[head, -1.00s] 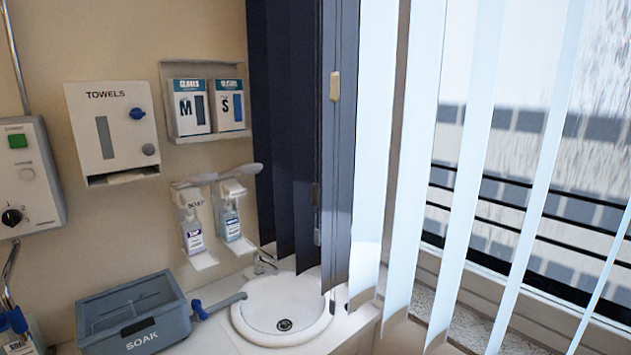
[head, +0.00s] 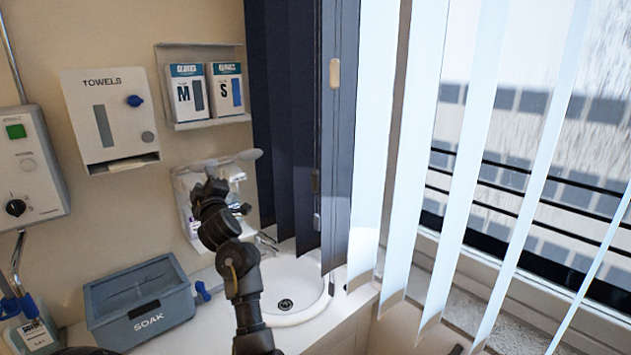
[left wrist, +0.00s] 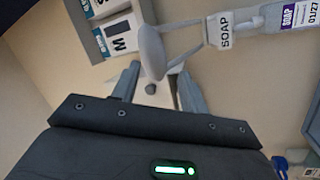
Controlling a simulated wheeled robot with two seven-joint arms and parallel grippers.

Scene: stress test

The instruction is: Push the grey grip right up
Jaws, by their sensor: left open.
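Grey rounded grips stick out on arms from the two wall dispensers. The soap dispenser's grey grip (head: 209,165) shows just above my left gripper (head: 211,188) in the head view. In the left wrist view the grey grip (left wrist: 151,52) appears between the two fingertips of the left gripper (left wrist: 158,72), with its arms running to the dispenser marked SOAP (left wrist: 226,40). The gripper is open with nothing held. I cannot tell whether it touches the grip. My right gripper is not in view.
A towel dispenser (head: 108,120) and a glove rack (head: 205,123) hang on the wall nearby. Dark blinds (head: 290,120) hang close on the right.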

